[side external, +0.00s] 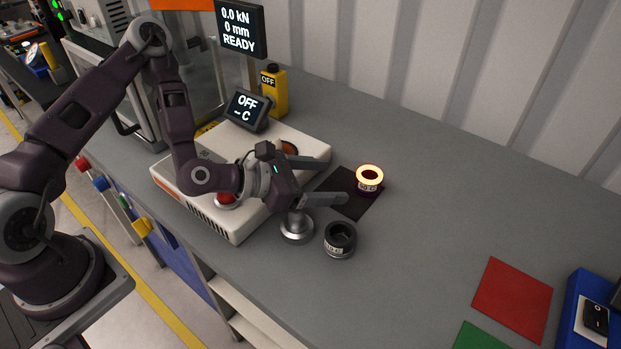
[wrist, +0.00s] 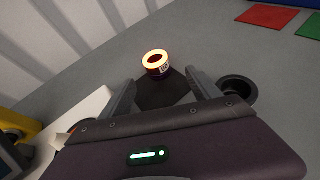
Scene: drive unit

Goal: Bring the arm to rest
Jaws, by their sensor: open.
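My dark purple arm reaches over the white heater unit (side external: 225,222) from the left. My gripper (side external: 338,179) is open and empty, with its two grey fingers spread apart above the bench; in the wrist view my gripper (wrist: 158,88) also shows nothing between its fingers. A ring with a glowing top (side external: 369,178) stands on a dark mat (side external: 350,206) beyond the fingertips. It also shows in the wrist view (wrist: 156,63). A dark ring (side external: 340,239) stands on the bench near the lower finger, apart from the glowing one.
A round metal post (side external: 297,228) stands beside the heater unit. A red square (side external: 513,298), a green square (side external: 480,338) and a blue box (side external: 592,310) lie right. The middle right bench is clear.

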